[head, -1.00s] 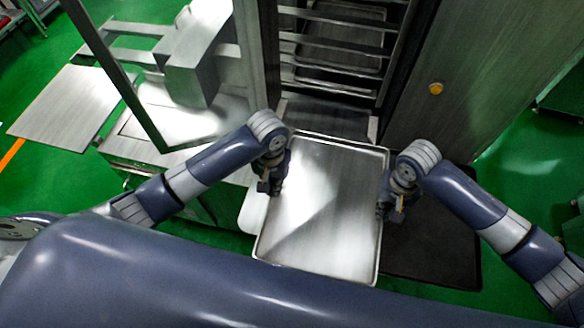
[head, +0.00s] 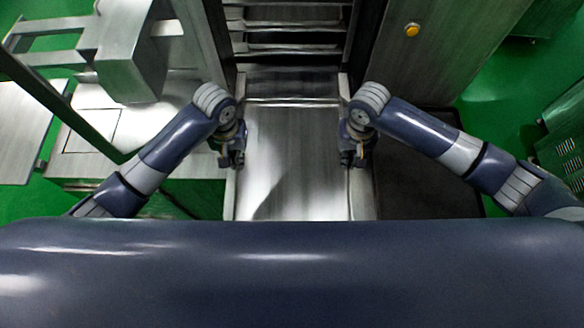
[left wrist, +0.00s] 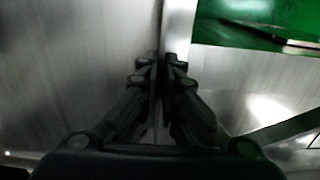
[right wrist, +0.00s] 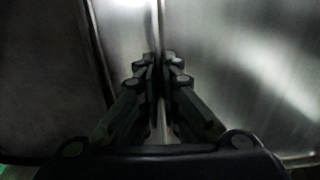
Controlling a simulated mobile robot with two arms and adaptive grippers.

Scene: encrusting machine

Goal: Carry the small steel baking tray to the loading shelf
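The small steel baking tray (head: 295,170) is a flat, shiny rectangle between my two arms in the head view. My left gripper (head: 233,160) is at its left rim, and the left wrist view shows the fingers (left wrist: 160,75) closed on that rim. My right gripper (head: 353,160) is at its right rim, and the right wrist view shows the fingers (right wrist: 158,75) closed on it. The tray's near edge is hidden behind my body. A steel rack with several shelves (head: 290,47) stands beyond the tray's far edge. I cannot tell which level is the loading shelf.
A steel machine (head: 130,60) with a flat bench stands on the left. A tall steel panel with an orange button (head: 412,29) flanks the rack on the right. A dark mat-like surface (head: 425,180) lies right of the tray. Green floor shows at both sides.

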